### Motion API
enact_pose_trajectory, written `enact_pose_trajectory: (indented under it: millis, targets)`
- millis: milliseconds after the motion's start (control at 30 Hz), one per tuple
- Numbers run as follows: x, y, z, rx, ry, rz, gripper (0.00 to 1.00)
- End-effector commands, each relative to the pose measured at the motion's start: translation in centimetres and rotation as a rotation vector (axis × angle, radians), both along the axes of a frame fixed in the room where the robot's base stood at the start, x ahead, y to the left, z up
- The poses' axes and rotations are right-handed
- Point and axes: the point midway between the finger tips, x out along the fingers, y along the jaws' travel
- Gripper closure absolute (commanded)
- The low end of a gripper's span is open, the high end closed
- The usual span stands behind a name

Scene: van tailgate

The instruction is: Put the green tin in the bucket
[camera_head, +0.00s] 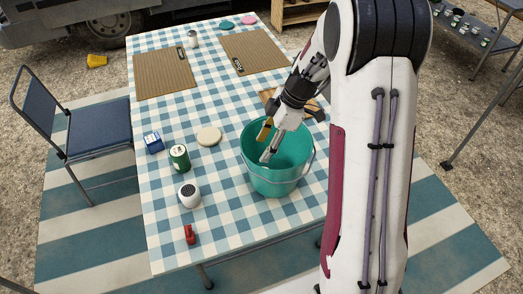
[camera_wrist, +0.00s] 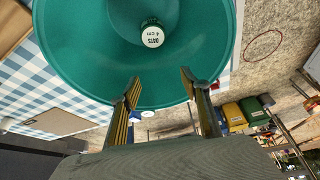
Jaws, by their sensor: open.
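The teal bucket (camera_head: 275,183) stands upright on the checked tablecloth; it fills the top of the wrist view (camera_wrist: 90,60). My gripper (camera_head: 266,143) is open over the bucket, its fingers spread with nothing between them; in the wrist view (camera_wrist: 160,84) the fingertips show against the bucket's wall. A dark green tin with a white end marked OATS (camera_wrist: 152,36) is inside the bucket in the wrist view, apart from my fingers. In the head view a green tin (camera_head: 179,158) stands on the table left of the bucket. The head view does not show the bucket's bottom.
Two brown boards (camera_head: 163,74) lie at the far end. A wooden item beside the bucket is partly hidden by my arm.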

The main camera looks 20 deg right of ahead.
Motion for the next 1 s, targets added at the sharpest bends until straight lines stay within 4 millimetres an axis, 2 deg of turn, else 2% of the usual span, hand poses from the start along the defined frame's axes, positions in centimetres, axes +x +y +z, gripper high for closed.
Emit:
enact_pose_trajectory:
  millis: [100,333,1000]
  targets:
    - [-0.1,-0.6,1.5,-0.001,-0.003,0.000,0.54]
    - [-0.3,-1.3,3.2,0.000,-0.001,-0.001,0.54]
    - [-0.4,-1.4,3.6,0.000,0.000,-0.001,0.54]
